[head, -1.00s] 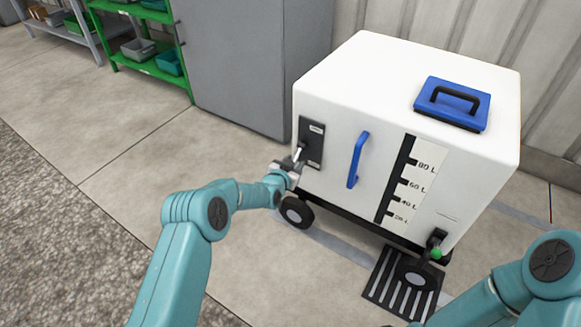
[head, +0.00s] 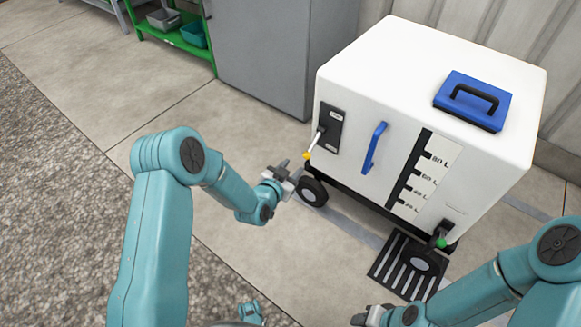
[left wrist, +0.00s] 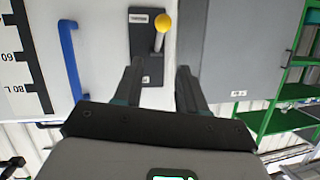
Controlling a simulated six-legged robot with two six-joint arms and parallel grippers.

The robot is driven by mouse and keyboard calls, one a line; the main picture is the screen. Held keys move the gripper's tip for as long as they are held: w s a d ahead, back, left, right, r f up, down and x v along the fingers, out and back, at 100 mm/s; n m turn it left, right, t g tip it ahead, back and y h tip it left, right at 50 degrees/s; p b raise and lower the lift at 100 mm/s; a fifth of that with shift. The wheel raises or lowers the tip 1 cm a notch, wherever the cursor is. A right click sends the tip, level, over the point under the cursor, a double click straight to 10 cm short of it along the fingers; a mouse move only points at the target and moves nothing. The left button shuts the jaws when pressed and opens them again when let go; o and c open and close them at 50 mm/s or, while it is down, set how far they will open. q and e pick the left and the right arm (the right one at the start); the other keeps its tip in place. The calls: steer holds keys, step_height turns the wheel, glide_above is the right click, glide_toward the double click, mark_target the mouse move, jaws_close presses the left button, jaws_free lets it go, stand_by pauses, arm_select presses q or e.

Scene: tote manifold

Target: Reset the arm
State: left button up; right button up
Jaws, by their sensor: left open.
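The white tote (head: 420,80) stands on wheels, with a blue handle (head: 374,148) on its front. A dark plate (head: 329,122) on its front left carries a pale lever with a yellow knob (head: 307,155); the lever sticks out, pointing down and left. My left gripper (head: 292,168) is open and empty, below and left of the knob and apart from it. In the left wrist view its two fingers (left wrist: 160,85) are spread, with the yellow knob (left wrist: 164,23) beyond them. My right gripper (head: 362,317) shows only partly at the bottom edge; its jaws are unclear.
A green-knobbed valve (head: 440,242) sits low on the tote's front right, above a striped floor drain (head: 385,262). A grey cabinet (head: 270,55) and a green shelf (head: 165,38) stand behind. The floor (head: 110,105) to the left is clear.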

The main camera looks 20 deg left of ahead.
stand_by(0.5)
arm_select(q)
steer(key=s+d+f+n+g, duration=0.25)
steer(key=s+g, duration=0.25)
steer(key=s, duration=0.6)
steer(key=s+d+f+n+g+h, duration=0.15)
steer(key=s+f+g, duration=0.25)
steer(key=s, duration=0.7)
steer(key=s+d+f+n+g, duration=0.1)
steer(key=s+f+n+g, duration=0.3)
steer(key=s, duration=0.7)
step_height(320, 180, up, 28)
steer(key=m+p, duration=0.2)
steer(key=p, duration=2.6)
steer(key=shift+d+r+g, duration=0.25)
steer(key=shift+d+g, duration=0.05)
steer(key=shift+g, duration=0.1)
